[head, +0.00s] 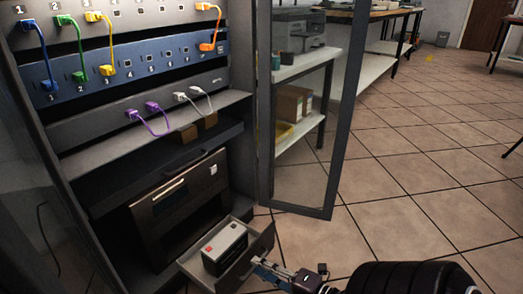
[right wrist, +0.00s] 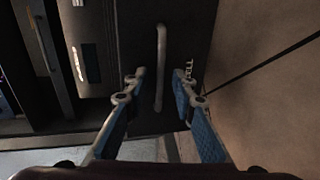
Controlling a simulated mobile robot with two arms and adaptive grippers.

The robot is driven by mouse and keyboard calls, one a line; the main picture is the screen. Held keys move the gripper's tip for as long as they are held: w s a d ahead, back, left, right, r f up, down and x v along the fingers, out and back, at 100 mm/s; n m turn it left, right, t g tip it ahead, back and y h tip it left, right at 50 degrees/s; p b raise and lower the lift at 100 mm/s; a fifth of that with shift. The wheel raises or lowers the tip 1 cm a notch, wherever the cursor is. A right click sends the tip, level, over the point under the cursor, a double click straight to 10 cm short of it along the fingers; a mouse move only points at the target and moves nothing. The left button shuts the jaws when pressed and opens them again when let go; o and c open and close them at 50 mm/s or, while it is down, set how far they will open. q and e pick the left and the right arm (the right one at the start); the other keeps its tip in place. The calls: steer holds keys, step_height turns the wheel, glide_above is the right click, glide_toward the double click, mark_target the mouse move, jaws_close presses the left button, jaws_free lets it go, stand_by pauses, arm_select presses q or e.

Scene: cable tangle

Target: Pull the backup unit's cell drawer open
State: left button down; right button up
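The backup unit (head: 172,207) is a dark box with a bar handle, low in the rack. Its cell drawer (head: 256,247) stands out from the unit's lower part, with a white and dark cell (head: 225,249) inside. In the right wrist view the drawer's dark front (right wrist: 185,35) carries partly hidden white lettering and a grey bar handle (right wrist: 161,60). My right gripper (head: 262,264) is at the drawer front. Its fingers (right wrist: 157,84) are apart, one on each side of the handle's near part, with gaps visible. My left gripper is not in view.
An open glass rack door (head: 305,190) stands just right of the drawer. Patch panels with coloured cables (head: 120,70) and purple cables (head: 152,118) are above the unit. Tiled floor (head: 420,200) on the right is clear. A shelf with a printer (head: 299,35) stands behind the door.

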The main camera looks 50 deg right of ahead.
steer(key=v, duration=1.1)
steer(key=shift+s, duration=0.4)
steer(key=shift+d, duration=0.1)
